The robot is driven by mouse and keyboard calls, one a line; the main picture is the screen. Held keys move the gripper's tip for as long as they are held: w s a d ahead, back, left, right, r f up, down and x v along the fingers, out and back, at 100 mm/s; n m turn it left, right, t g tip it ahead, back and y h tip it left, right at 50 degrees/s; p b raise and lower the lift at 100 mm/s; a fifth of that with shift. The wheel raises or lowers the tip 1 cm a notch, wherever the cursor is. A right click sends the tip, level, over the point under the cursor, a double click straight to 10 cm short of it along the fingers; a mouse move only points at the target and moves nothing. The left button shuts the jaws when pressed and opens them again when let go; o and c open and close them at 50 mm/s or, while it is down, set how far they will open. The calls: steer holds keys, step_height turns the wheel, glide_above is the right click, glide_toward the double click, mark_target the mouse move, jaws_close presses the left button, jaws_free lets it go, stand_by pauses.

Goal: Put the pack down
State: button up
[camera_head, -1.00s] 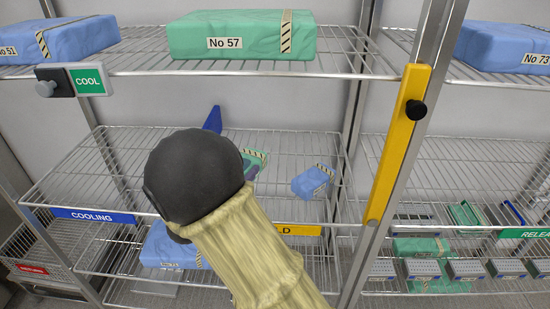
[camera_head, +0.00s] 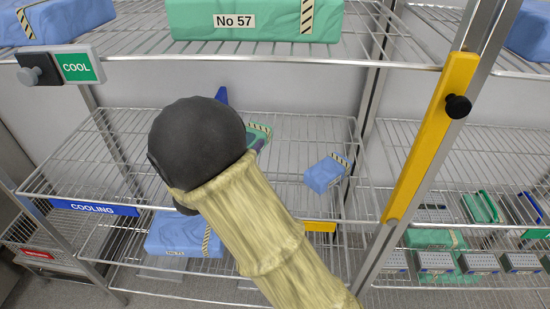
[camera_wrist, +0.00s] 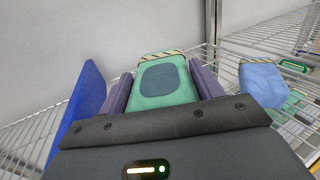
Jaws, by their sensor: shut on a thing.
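The green pack (camera_wrist: 165,82) is between the two purple-grey fingers of my gripper (camera_wrist: 162,88) in the wrist view. It has a dark oval patch and a striped tape band at its far end. In the head view only a corner of the green pack (camera_head: 260,133) shows past my dark wrist. It is over the middle wire shelf (camera_head: 300,131), which has a blue COOLING label (camera_head: 94,208). I cannot tell whether the pack touches the wires.
A small blue pack (camera_head: 323,176) lies to the right on the same shelf. A blue upright divider (camera_wrist: 78,115) stands just left of my gripper. A yellow bar (camera_head: 430,140) is on the post at right. Large green pack No 57 (camera_head: 255,22) sits on the shelf above.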

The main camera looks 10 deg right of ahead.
step_height(320, 180, down, 6)
steer(key=shift+r, duration=0.25)
steer(key=shift+f, duration=1.9)
steer(key=shift+f, duration=0.1)
steer(key=o, duration=1.2)
steer(key=shift+c, duration=0.2)
steer(key=shift+s+a, duration=0.1)
steer(key=b+v, duration=0.1)
steer(key=v, duration=1.1)
